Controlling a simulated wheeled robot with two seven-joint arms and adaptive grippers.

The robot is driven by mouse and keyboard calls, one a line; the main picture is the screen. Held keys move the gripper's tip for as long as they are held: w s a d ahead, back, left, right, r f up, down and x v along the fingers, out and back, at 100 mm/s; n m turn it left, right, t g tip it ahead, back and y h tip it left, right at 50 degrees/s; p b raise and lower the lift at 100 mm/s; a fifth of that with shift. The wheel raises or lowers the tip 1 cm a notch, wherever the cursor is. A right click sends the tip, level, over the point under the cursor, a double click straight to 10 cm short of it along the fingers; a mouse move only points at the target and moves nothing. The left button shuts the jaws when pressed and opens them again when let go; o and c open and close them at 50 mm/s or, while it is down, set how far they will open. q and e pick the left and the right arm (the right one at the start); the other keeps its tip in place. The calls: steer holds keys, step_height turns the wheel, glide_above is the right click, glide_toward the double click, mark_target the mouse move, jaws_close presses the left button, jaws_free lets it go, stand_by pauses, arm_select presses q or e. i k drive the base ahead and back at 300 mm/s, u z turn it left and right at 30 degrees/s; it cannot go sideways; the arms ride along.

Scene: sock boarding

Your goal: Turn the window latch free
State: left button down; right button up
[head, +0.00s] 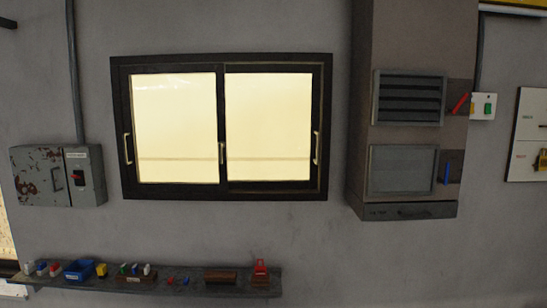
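A dark-framed sliding window (221,60) with two bright panes is set in the grey wall at the centre of the head view. A small pale latch or handle (222,153) sits upright on the middle stile where the panes meet. Similar pale handles stand upright on the left stile (127,148) and the right stile (316,148). I cannot tell from here which of these is the latch, or whether it is locked. Neither of my grippers is in view.
A shelf (200,289) with small blocks and a blue bin (78,270) runs below the window. A worn grey electrical box (40,178) hangs at left. A vent column (362,100) with red (460,103) and blue (447,172) levers juts out at right. Wall around the window is clear.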

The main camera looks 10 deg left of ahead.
mark_target(221, 145)
steer(key=z, duration=0.2)
steer(key=i, duration=0.9)
steer(key=u, duration=0.15)
